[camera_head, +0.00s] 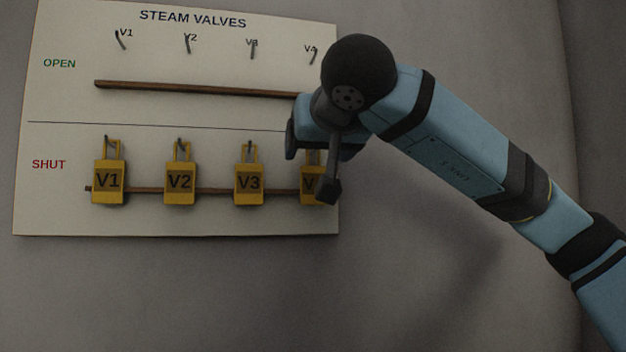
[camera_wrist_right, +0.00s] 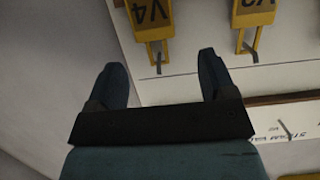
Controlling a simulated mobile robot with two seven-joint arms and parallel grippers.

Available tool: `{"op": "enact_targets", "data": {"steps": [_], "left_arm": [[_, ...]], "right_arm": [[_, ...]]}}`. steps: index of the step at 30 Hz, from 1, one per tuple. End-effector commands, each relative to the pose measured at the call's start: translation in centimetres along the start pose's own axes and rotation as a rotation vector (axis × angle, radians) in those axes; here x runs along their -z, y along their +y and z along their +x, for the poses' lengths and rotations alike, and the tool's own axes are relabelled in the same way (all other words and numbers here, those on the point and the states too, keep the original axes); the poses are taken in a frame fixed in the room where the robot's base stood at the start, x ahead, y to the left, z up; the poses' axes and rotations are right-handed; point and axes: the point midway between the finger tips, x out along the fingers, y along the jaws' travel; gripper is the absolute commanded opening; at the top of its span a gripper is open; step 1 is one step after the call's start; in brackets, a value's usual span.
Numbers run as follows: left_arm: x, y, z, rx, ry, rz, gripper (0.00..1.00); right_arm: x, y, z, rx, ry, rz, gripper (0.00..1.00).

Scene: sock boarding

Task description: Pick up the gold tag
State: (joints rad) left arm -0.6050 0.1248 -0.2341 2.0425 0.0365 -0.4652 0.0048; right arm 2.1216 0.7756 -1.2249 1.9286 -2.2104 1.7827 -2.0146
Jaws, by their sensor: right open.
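Several gold tags hang in a row on hooks in the SHUT half of a white wall board: tag V1 (camera_head: 109,182), tag V2 (camera_head: 181,180), tag V3 (camera_head: 249,182) and tag V4 (camera_head: 309,184). My right gripper (camera_head: 310,166) is at V4, partly covering it in the head view. In the right wrist view the open gripper (camera_wrist_right: 162,72) has nothing between its fingers. Tag V4 (camera_wrist_right: 150,14) shows upside down beyond the fingers, with tag V3 (camera_wrist_right: 254,12) to its right. My left gripper is not in view.
The board (camera_head: 70,218) is headed STEAM VALVES. Its OPEN half has several bare hooks labelled V1 to V4 above a brown rail (camera_head: 190,88). A second brown rail (camera_head: 215,190) runs behind the tags. The grey wall right of the board is bare.

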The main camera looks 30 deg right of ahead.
Motion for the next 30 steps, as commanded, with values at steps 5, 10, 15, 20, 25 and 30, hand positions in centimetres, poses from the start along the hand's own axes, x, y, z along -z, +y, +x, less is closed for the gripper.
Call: {"op": "enact_targets", "data": {"steps": [5, 10, 15, 20, 25, 30], "left_arm": [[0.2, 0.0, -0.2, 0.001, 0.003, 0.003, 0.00], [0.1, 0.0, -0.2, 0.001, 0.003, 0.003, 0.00], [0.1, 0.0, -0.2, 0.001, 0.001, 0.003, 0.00], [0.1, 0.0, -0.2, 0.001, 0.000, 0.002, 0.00], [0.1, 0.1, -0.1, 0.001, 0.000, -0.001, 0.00], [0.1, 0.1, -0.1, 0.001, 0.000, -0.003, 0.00]], "right_arm": [[0.0, 0.3, 2.6, -0.002, -0.004, 0.001, 0.77], [0.0, 0.3, 3.2, 0.000, -0.002, 0.001, 0.77], [0.0, 0.3, 3.2, 0.000, -0.001, 0.001, 0.72], [0.0, 0.3, 3.2, 0.000, -0.001, 0.001, 0.35], [0.0, 0.3, 3.2, 0.000, -0.002, 0.001, 0.23], [0.0, 0.3, 3.2, 0.000, -0.002, 0.001, 0.23]]}}
